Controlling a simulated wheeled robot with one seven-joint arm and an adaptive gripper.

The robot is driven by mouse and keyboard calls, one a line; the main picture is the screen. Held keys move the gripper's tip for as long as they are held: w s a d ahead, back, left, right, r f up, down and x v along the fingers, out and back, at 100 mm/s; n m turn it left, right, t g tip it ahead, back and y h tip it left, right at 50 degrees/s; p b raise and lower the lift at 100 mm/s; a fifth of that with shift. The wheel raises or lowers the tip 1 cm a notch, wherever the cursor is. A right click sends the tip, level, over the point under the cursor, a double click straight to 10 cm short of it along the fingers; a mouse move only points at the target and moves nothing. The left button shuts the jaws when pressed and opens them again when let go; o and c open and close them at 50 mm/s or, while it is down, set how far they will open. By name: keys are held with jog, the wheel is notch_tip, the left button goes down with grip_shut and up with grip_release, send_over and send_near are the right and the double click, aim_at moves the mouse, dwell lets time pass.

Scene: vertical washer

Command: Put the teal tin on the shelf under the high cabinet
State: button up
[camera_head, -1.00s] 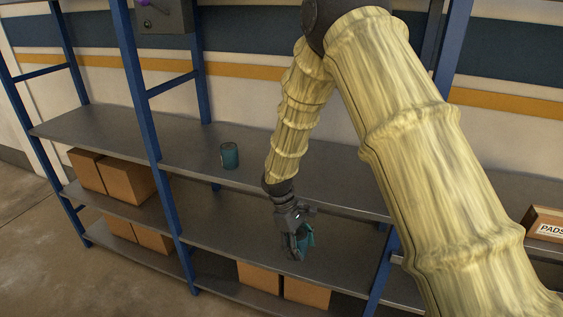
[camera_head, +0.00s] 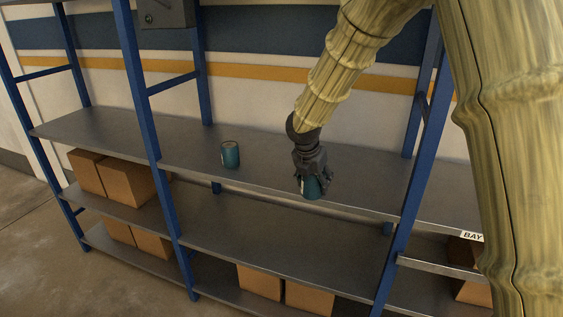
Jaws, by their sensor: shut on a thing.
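My gripper (camera_head: 314,180) is shut on a teal tin (camera_head: 311,189), whose lower part shows below the fingers. It holds the tin at about the height of the front edge of the upper grey shelf (camera_head: 275,166). I cannot tell whether the tin touches that shelf. A second teal tin (camera_head: 230,155) stands upright on the same shelf, left of my gripper. A grey cabinet (camera_head: 166,13) hangs high at the top left, partly cut off by the frame edge.
Blue uprights (camera_head: 150,120) divide the rack, and one stands right of my gripper (camera_head: 405,220). Cardboard boxes (camera_head: 127,184) sit on the lower shelves. The upper shelf is clear between the standing tin and my gripper.

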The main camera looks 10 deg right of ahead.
jog(key=shift+w+d+r+n, duration=0.2)
jog(key=shift+w+r+n, duration=0.1)
jog(key=shift+r+n, duration=0.2)
jog(key=shift+w+r, duration=0.1)
jog(key=shift+w, duration=0.15)
jog(key=w+p, duration=0.1)
jog(key=w, duration=0.4)
jog(key=w+f+p, duration=0.1)
jog(key=w, duration=0.4)
jog(key=w+p, duration=0.2)
jog(key=w, duration=0.3)
jog(key=shift+w+d+f, duration=0.1)
jog(key=shift+w+f, duration=0.1)
jog(key=shift+w+f+p, duration=0.15)
jog(key=shift+f+p, duration=0.45)
jog(key=shift+f, duration=1.25)
jog(key=o, duration=1.3)
jog(key=shift+c, duration=0.2)
